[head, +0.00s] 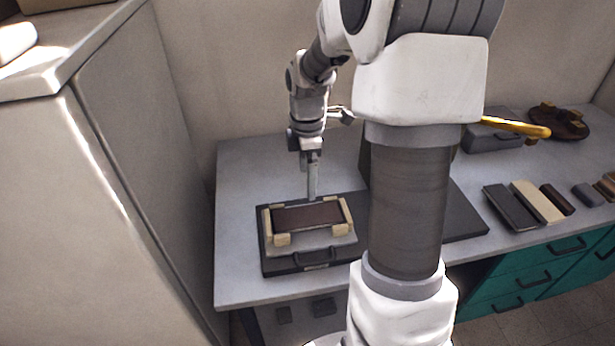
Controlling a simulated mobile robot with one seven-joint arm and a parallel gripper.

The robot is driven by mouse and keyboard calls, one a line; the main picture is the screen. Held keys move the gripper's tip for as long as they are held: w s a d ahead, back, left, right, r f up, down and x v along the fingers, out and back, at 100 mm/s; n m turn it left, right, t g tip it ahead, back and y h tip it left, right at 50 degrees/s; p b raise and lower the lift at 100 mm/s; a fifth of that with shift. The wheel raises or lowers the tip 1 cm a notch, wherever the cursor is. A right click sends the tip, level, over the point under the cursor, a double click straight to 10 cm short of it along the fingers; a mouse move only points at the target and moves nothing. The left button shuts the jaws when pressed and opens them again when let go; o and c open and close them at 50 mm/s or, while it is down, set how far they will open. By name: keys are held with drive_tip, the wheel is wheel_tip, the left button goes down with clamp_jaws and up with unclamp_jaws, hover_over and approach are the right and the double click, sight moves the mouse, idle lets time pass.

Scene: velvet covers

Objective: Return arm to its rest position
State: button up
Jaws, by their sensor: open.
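My gripper (312,192) points down in the head view, just behind and above a dark brown block (307,216). The block lies in a holder with cream corner pieces (341,230) on a grey plate. The holder sits on a dark tray with a handle (315,258) on the grey worktop (238,285). The gripper is seen edge-on and its fingertips overlap the holder's far edge, so I cannot tell whether they touch it. Nothing shows held in it. My arm's large upper links hide the middle of the worktop.
At right lie flat dark and cream pieces (537,201) in a row. Behind them are a grey case (492,138), a yellow bar (515,126) and a round brown object (558,122). A tall pale cabinet (120,180) stands close at left. Teal drawers (530,275) are below the worktop.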

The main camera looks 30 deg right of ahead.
drive_tip(key=a+r+m+t, duration=0.1)
drive_tip(key=a+r+m, duration=0.1)
drive_tip(key=a+r, duration=0.3)
drive_tip(key=s+a+r+m+t, duration=0.2)
drive_tip(key=s+m, duration=0.4)
drive_tip(key=s, duration=0.3)
drive_tip(key=s+a+r+m+t, duration=0.2)
drive_tip(key=s+a+r+m, duration=0.3)
drive_tip(key=s, duration=0.4)
wheel_tip(320, 180, up, 2)
drive_tip(key=shift+s+a+r+m+t, duration=0.25)
drive_tip(key=shift+s+m+t, duration=0.1)
drive_tip(key=shift+m, duration=0.55)
